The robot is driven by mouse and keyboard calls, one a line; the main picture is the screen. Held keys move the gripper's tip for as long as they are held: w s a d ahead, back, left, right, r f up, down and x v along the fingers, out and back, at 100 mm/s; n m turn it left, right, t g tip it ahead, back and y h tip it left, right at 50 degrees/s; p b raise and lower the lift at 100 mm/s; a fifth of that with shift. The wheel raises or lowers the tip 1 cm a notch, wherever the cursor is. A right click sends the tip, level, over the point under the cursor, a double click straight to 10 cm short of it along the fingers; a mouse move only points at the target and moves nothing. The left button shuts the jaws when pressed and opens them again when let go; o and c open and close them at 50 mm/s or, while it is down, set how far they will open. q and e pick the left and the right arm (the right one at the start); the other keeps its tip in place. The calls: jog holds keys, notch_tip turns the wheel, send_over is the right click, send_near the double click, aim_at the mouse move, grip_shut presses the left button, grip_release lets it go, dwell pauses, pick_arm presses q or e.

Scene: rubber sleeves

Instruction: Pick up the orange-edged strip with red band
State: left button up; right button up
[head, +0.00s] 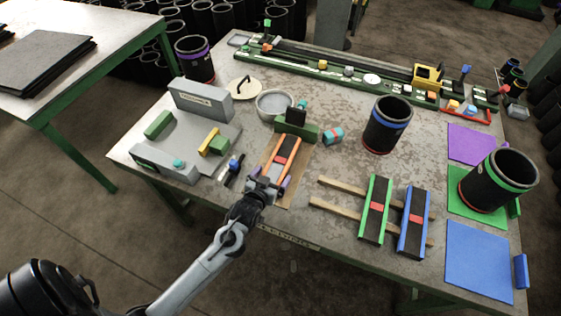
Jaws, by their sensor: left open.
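The orange-edged strip (286,148) is dark with orange long edges and a red band near its middle. It lies on a tan board near the table's middle, its far end by a green block (297,131). My left gripper (269,176) is over the strip's near end, its two purplish fingertips spread apart on either side. It is open. The gripper covers the near end, and I cannot tell whether the fingers touch the strip. My right gripper is not in view.
A green-edged strip (375,220) and a blue-edged strip (413,233) lie on wooden slats to the right. A grey fixture (205,105) stands left. A blue-banded sleeve (387,130) and a green-banded sleeve (495,185) stand right. A long green rail (300,62) runs along the back.

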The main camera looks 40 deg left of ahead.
pick_arm(q)
jog(key=c, duration=1)
jog(key=shift+r, duration=0.1)
